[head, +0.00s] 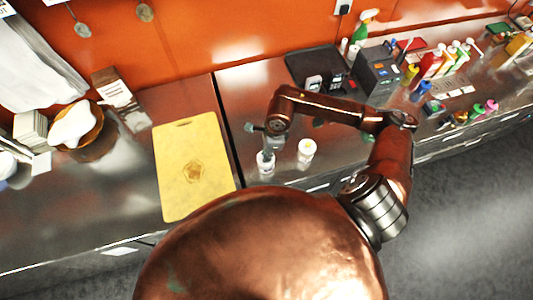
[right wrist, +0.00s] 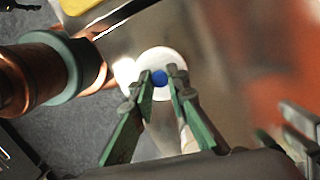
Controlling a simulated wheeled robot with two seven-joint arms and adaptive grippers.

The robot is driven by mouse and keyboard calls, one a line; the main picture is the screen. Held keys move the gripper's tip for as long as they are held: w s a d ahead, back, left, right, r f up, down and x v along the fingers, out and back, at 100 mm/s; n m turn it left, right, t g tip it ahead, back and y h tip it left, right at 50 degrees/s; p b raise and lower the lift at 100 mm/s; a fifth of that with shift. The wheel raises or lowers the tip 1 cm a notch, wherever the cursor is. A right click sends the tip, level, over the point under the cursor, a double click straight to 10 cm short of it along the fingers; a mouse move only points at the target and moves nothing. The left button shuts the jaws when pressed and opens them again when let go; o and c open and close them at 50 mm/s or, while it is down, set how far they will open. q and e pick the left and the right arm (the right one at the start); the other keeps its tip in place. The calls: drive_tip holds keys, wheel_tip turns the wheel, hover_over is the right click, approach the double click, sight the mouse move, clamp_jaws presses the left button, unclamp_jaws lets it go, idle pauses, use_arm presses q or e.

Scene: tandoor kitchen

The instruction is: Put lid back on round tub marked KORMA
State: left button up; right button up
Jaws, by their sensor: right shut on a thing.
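My right gripper (head: 266,152) points down over the steel counter. In the right wrist view its green-sided fingers (right wrist: 161,80) are shut on the blue knob (right wrist: 159,77) of a round white lid (right wrist: 158,56). In the head view a white round thing (head: 265,166) shows below the fingers; I cannot tell lid from tub there. A small white round tub (head: 307,157) with a yellowish top stands just right of it. No KORMA marking is readable. My left gripper is not in view.
A yellow cutting board (head: 190,170) lies to the left, across a dark seam. A dark box-like device (head: 377,74) and several coloured bottles stand at the back right. A wooden bowl (head: 92,128) with a white cloth is far left. Bare steel surrounds the tub.

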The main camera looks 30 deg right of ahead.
drive_tip(key=o, duration=0.9)
drive_tip(key=shift+o, duration=0.6)
drive_tip(key=o, duration=0.4)
drive_tip(key=shift+r, duration=0.15)
drive_tip(key=shift+r+p, duration=1.45)
drive_tip(key=shift+r, duration=1.9)
drive_tip(key=shift+c, duration=0.4)
